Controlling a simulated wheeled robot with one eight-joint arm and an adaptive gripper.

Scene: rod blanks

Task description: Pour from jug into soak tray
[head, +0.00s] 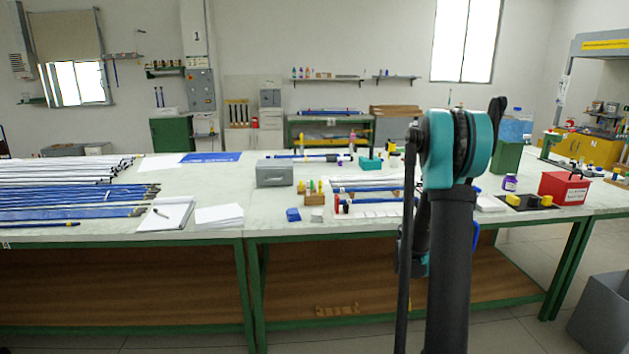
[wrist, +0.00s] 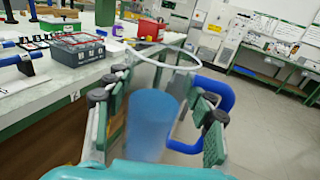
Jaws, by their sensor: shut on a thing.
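The jug (wrist: 152,118) is a translucent blue vessel with a clear wide rim and a darker blue handle (wrist: 222,100). In the wrist view my gripper (wrist: 160,105) is shut on it, with green-padded fingers on both sides. The jug is held off the table's edge, over the floor side. In the head view my arm hides most of the jug and gripper; a bit of the blue handle (head: 475,237) shows. Its contents cannot be made out. I cannot tell for certain which thing is the soak tray; a pale low tray (head: 375,208) with blue rods lies mid-table.
The long table (head: 265,227) crosses the view, crowded with rods (head: 75,198), a grey box (head: 275,173), a red box (head: 564,188) and a purple-labelled bottle (head: 510,183). A grey bin (head: 602,315) stands on the floor at right. Floor beside the jug looks clear.

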